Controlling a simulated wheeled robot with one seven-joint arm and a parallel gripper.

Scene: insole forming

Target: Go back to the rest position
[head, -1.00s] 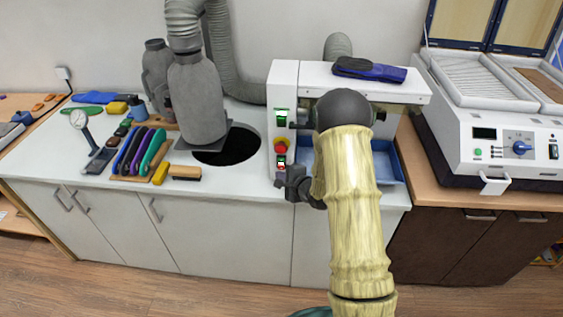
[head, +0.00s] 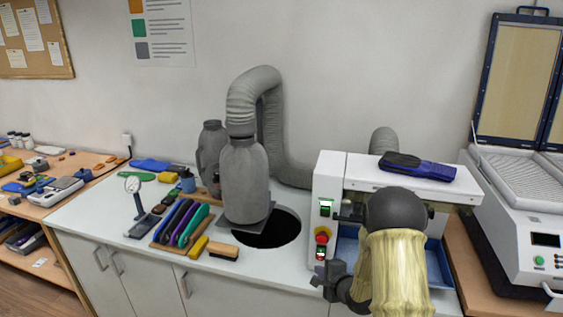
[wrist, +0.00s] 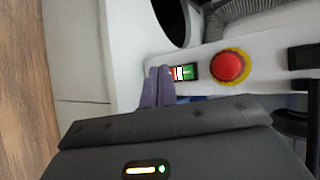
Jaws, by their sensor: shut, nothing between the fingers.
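My gripper (head: 328,282) is low in front of the white machine (head: 331,180) in the head view, below its control panel. In the wrist view its two purplish fingers (wrist: 158,87) are together with nothing between them. Their tips are beside the panel's green-and-red switch (wrist: 184,73), close to the red emergency button (wrist: 230,67); I cannot tell if they touch. My forearm, in a pale yellow ribbed sleeve, hides part of the machine's front and its blue tray.
A blue and black insole pair (head: 418,166) lies on the machine's top. Left of it are a grey hose (head: 255,90), a round dark opening (head: 268,228), a brush (head: 223,250) and a rack of coloured tools (head: 180,222). A press (head: 515,180) stands at the right.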

